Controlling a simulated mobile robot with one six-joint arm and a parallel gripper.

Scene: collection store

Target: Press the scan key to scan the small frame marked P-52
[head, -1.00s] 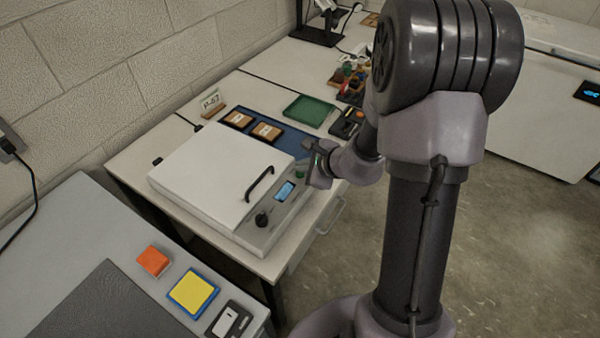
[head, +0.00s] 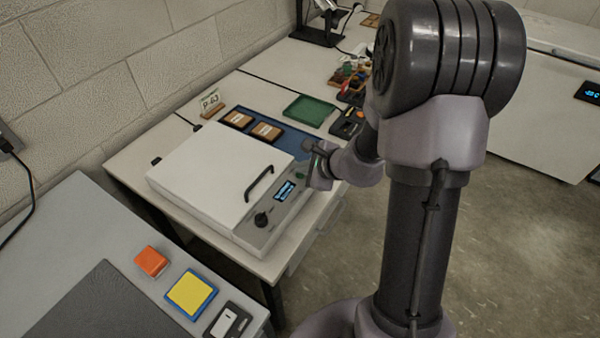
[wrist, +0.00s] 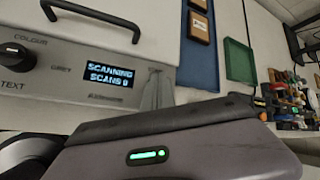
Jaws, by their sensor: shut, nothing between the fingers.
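The flatbed scanner (head: 205,175) has its white lid down and a black handle on top. Its display (head: 285,190) is lit; in the wrist view the display (wrist: 110,79) reads "SCANNING" and "SCANS 0". A green key (head: 300,177) sits on the front panel beyond the display. My gripper (head: 309,160) is shut and empty, low over that end of the panel, close by the green key; I cannot tell if they touch. Two small wooden frames (head: 266,131) (head: 237,120) lie on the blue mat; their labels are unreadable. No P-52 mark is legible, and under the lid is hidden.
A card marked P- (head: 211,101), its number unclear, stands behind the mat. A green tray (head: 306,111) and small items lie beyond. A dark knob (head: 262,219) is on the panel's near end. An orange block (head: 151,261) and a yellow-and-blue pad (head: 191,294) lie on the near table.

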